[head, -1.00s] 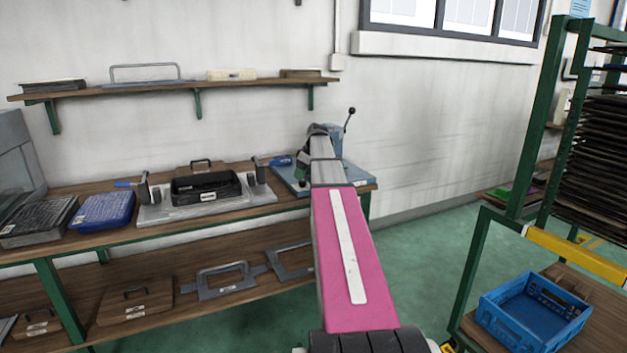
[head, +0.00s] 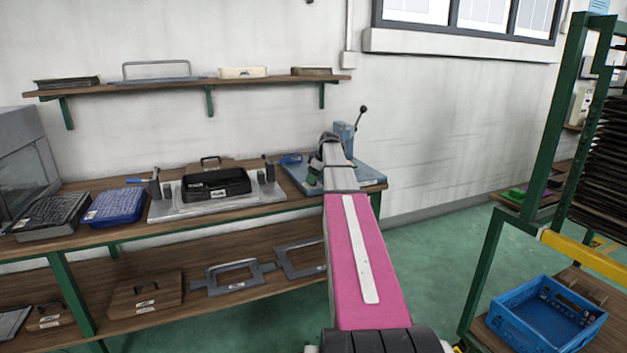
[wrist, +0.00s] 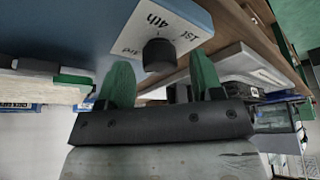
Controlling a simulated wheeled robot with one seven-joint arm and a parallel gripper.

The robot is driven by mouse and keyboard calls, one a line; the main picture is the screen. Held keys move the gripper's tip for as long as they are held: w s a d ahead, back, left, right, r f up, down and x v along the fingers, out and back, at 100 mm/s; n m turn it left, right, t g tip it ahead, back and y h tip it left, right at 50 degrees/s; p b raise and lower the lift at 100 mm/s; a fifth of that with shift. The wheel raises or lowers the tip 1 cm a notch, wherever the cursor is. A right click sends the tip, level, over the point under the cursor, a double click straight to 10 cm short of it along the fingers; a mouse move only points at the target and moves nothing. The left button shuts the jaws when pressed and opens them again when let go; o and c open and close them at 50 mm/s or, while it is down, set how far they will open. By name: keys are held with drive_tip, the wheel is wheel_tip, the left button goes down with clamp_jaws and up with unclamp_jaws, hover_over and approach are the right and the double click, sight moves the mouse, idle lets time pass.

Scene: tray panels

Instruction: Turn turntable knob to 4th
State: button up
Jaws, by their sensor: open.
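The turntable's blue base (head: 370,176) sits at the right end of the workbench, with a blue-grey post and a black-balled lever. In the wrist view, its edge carries a white label plate (wrist: 183,22) reading 1st, 4th and 3rd. The black turntable knob (wrist: 159,55) stands out from that plate; I cannot tell which mark it points to. My gripper (wrist: 158,66) is open, with one green finger on each side of the knob. A gap shows on each side; contact is not visible. In the head view my arm hides the knob.
A grey plate with a black tray (head: 218,186) and a blue tray (head: 117,206) lie left of the turntable on the bench. A green rack (head: 500,215) with a blue crate (head: 548,318) stands at right. Green floor between is clear.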

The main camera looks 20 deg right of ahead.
drive_tip(key=shift+w+a+f, duration=0.15)
drive_tip(key=shift+f, duration=0.25)
drive_tip(key=c, duration=0.9)
